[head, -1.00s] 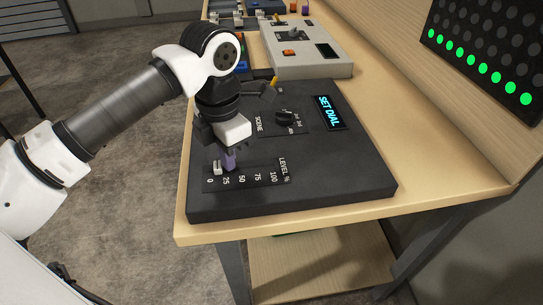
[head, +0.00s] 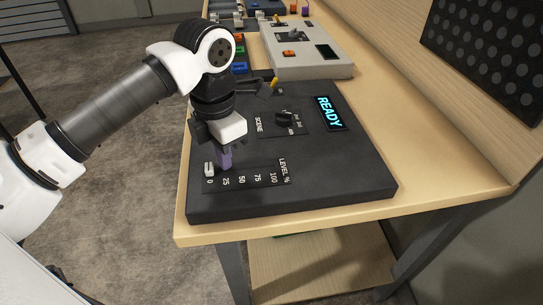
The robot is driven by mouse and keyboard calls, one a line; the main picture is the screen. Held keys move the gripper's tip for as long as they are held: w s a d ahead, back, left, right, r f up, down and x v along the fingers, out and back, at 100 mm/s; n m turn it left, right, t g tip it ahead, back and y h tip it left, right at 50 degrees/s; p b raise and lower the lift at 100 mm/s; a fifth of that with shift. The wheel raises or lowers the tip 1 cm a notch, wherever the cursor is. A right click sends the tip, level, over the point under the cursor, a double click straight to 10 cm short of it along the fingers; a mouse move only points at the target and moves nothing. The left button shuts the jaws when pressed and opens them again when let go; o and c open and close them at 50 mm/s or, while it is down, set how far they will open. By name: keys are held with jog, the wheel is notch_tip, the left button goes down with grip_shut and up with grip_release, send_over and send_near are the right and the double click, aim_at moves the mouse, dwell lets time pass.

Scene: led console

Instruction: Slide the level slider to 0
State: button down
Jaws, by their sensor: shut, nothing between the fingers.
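The level slider's white knob (head: 209,169) stands at the left end of its track, by the 0 mark. The level scale (head: 250,173) runs to the right from 0 to 100 on the black console (head: 330,180). My gripper (head: 226,162) points down over the scale, just right of the knob and near the 25 mark. Its fingers are shut with nothing between them. I cannot tell whether they touch the knob. The console's display (head: 328,112) reads READY.
A black scene dial (head: 284,118) and a yellow-tipped lever (head: 273,83) sit farther back on the console. A grey console (head: 305,62) stands behind on the wooden table (head: 440,185). The LED panel (head: 490,55) is dark. The table's right side is clear.

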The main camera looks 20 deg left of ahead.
aim_at(228, 171)
jog(key=shift+w+d+r, duration=0.15)
jog(key=shift+d+r, duration=0.05)
notch_tip(228, 171, up, 7)
jog(key=p, duration=0.3)
jog(key=shift+p, duration=0.4)
dwell(0.5)
